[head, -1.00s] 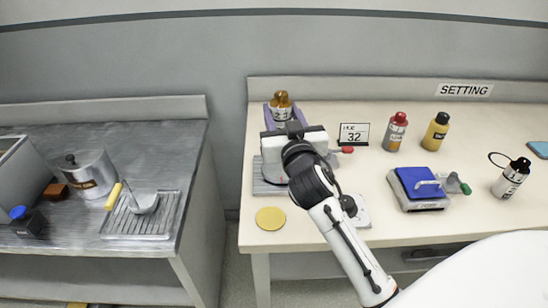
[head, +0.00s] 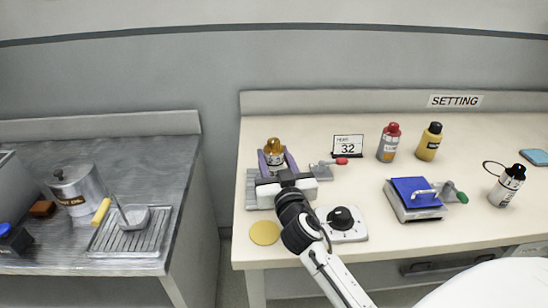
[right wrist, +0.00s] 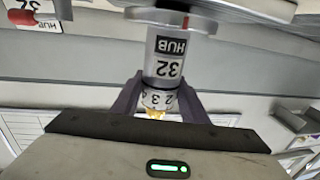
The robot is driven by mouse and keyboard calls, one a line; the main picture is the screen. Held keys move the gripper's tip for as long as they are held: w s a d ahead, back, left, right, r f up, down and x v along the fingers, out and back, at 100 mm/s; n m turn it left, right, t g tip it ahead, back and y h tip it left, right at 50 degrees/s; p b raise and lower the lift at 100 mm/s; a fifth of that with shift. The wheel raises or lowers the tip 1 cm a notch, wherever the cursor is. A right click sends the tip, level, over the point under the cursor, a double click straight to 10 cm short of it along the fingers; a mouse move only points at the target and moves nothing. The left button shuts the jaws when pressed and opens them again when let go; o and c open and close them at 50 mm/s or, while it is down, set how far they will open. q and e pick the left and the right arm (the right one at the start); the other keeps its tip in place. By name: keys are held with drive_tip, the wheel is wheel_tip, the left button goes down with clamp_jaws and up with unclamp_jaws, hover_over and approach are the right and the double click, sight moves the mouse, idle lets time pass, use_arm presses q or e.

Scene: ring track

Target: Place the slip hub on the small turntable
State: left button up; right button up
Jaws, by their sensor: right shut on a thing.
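The slip hub (head: 274,158) is a silver cylinder with a gold top, a numbered ring and a "32 HUB" label. It also shows inverted in the right wrist view (right wrist: 166,62), with a wide flange at its far end. My right gripper (head: 274,164) is shut on it, one purple finger on each side near the numbered ring. A grey rounded plate edge (right wrist: 240,9), perhaps the small turntable, shows by the flange; I cannot tell if they touch. My gripper body hides what lies below the hub in the head view. My left gripper is out of view.
A red-handled lever (head: 341,161) and a card reading 32 (head: 348,147) stand right of the hub. A white knob box (head: 342,224) and a yellow disc (head: 265,232) lie nearer. Bottles and a blue-topped block (head: 415,191) stand further right.

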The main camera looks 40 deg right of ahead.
sight(276, 164)
drive_tip(key=o, duration=1.1)
drive_tip(key=shift+f, duration=0.1)
drive_tip(key=shift+o, duration=0.2)
drive_tip(key=shift+r, duration=0.2)
drive_tip(key=v, duration=0.3)
drive_tip(key=b+v, duration=0.1)
drive_tip(key=v, duration=0.2)
drive_tip(key=shift+s+a+f, duration=0.1)
drive_tip(key=shift+f, duration=0.1)
drive_tip(key=shift+s+a+r, duration=0.15)
drive_tip(key=shift+s+a, duration=0.05)
drive_tip(key=shift+s, duration=0.4)
